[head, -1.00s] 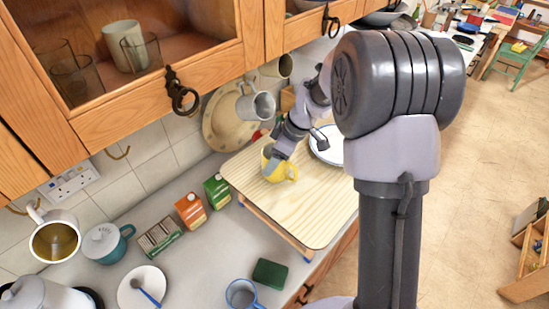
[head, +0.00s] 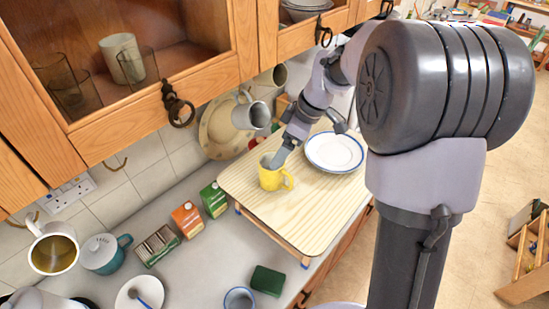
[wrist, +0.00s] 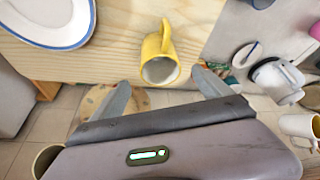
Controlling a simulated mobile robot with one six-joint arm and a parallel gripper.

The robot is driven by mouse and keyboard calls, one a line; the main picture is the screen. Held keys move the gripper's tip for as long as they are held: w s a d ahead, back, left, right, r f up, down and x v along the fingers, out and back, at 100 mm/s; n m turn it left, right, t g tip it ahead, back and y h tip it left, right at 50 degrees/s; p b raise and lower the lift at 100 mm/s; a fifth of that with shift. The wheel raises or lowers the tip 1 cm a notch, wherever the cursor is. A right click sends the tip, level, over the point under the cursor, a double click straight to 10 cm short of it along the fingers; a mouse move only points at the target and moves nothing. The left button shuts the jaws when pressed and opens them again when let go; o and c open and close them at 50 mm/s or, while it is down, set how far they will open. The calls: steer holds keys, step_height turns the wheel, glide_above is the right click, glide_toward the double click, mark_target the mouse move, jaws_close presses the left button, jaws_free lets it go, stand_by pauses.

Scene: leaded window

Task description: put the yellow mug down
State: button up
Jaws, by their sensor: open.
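The yellow mug (head: 272,179) stands upright on the pale wooden board (head: 300,220), its handle to the right in the head view. In the wrist view the mug (wrist: 160,70) shows its open rim toward me, with the handle pointing up the picture. My gripper (wrist: 163,88) is open, with its fingers spread to either side below the mug in the picture and nothing between the tips. In the head view my gripper (head: 281,158) is at the mug's back rim; I cannot tell whether it touches.
A white plate with a blue rim (head: 335,152) lies on the board behind the mug. Cartons (head: 188,218) stand left of the board. A grey mug (head: 250,112) hangs under the wooden cupboard (head: 150,85), close to my arm. The board's front part is clear.

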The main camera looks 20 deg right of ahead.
steer(key=s+a+r+m+t+h, duration=0.1)
steer(key=s+a+r+m, duration=0.1)
steer(key=s+r+m, duration=0.4)
steer(key=s+a+r+m, duration=0.1)
steer(key=s+a+r, duration=0.25)
steer(key=s, duration=0.35)
steer(key=s+a+m+t, duration=0.1)
steer(key=s+m+t, duration=0.1)
steer(key=s+m, duration=0.6)
steer(key=s, duration=0.5)
steer(key=shift+s+f+m+h, duration=0.15)
steer(key=shift+f+m+h, duration=0.15)
steer(key=shift+h, duration=0.1)
